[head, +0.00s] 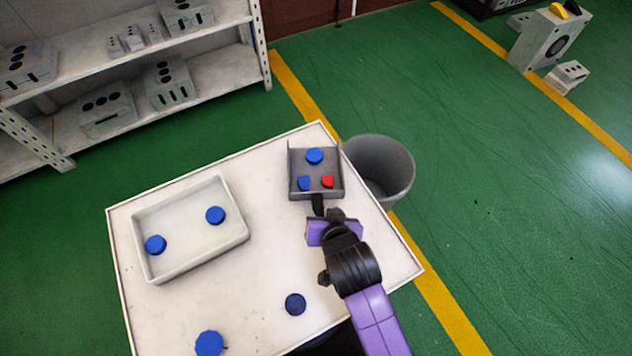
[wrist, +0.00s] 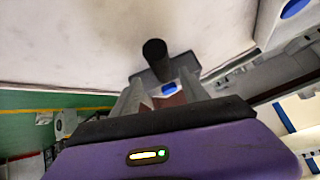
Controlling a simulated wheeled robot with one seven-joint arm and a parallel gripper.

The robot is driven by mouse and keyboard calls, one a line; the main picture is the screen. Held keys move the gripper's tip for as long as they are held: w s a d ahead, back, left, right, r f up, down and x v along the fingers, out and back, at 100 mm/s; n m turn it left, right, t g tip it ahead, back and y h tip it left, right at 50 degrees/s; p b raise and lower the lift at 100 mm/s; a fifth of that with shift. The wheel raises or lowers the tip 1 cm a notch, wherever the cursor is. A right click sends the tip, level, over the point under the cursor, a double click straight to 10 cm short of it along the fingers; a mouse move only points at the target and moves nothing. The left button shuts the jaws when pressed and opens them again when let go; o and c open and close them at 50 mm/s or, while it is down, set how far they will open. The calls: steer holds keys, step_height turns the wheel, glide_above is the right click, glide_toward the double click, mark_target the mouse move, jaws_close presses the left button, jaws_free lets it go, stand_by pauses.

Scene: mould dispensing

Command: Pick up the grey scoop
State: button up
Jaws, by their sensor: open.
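The grey scoop (head: 292,164) lies on the white table with its dark handle (head: 318,204) toward me. It holds a round blue piece (head: 314,156), a smaller blue piece (head: 304,184) and a red piece (head: 328,181). My gripper (head: 322,217) is at the near end of the handle, partly hidden by my wrist. In the wrist view, the handle (wrist: 154,50) shows end-on near the open fingertips (wrist: 161,76). I cannot tell whether the fingers touch it. Part of the scoop and a blue piece show behind it.
A white tray (head: 202,259) with two blue pieces stands on the left of the table (head: 250,285). Two more blue pieces (head: 295,304) (head: 209,343) lie near the front edge. A grey bin (head: 400,178) stands beyond the right edge. Shelves (head: 215,80) stand at the back left.

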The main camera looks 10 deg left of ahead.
mark_target(319, 207)
steer(key=shift+a+x, duration=0.15)
steer(key=shift+x, duration=1.2)
steer(key=shift+a+x, duration=0.1)
steer(key=shift+x, duration=1.25)
steer(key=shift+r, duration=0.15)
jaws_close()
